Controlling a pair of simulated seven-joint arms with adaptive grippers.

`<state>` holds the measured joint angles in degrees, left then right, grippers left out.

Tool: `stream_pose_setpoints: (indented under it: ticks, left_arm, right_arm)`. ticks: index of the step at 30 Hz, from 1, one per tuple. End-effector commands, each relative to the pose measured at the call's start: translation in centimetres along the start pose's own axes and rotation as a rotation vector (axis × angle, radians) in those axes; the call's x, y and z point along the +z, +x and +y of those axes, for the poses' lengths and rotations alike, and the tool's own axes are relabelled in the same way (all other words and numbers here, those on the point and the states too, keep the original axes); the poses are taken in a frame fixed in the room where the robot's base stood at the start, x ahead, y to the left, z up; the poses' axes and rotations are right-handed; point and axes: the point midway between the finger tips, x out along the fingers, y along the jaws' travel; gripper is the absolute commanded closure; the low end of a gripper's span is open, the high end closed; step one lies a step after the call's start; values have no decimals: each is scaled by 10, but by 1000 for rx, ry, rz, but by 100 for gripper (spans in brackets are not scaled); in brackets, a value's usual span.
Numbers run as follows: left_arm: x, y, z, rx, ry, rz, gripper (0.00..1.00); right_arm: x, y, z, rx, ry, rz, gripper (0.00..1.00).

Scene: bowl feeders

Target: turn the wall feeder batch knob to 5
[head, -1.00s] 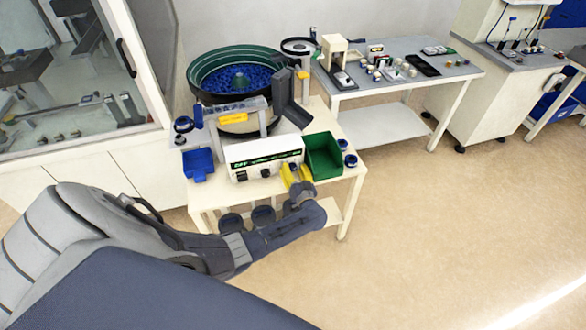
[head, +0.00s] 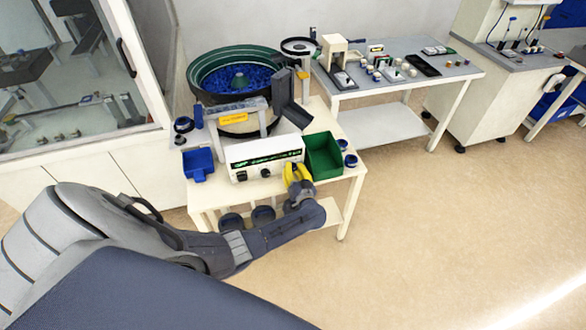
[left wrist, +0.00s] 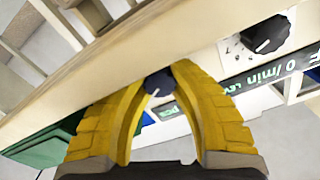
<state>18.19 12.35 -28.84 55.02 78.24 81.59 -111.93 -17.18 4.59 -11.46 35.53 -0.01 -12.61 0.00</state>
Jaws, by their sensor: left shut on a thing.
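The wall feeder's white control box (head: 262,152) stands on the cream table, with a green-lit display and dark knobs on its front. My left gripper (head: 296,168) is at the right end of this front, its yellow fingers hiding that part in the head view. In the left wrist view the yellow fingertips (left wrist: 158,76) close around a small dark knob (left wrist: 157,85) beside "pcs" lettering. Its pointer and scale cannot be read. Another dark knob (left wrist: 267,35) with a white pointer line is apart from the fingers. My right gripper is not in view.
A green bin (head: 324,154) stands right beside the box, close to my left gripper. A blue bin (head: 198,164) is at the table's left. The bowl feeder (head: 235,77) with blue parts stands behind. The floor at right is clear.

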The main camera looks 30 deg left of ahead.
Motion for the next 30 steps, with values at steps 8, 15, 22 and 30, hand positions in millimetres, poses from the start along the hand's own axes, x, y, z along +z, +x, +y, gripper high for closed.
stream_pose_setpoints:
  ticks: [8, 15, 22, 30]
  left_arm:
    - [0, 0, 0, 0, -10, 1, 100]
    - [0, 0, 0, 0, -109, -1, 100]
    - [0, 0, 0, -1, -282, -1, 100]
    - [0, 0, 0, -1, -466, 0, 100]
  right_arm:
    - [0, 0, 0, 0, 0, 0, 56]
    - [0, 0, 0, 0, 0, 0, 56]
    - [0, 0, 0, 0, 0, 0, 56]
    - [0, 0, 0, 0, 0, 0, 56]
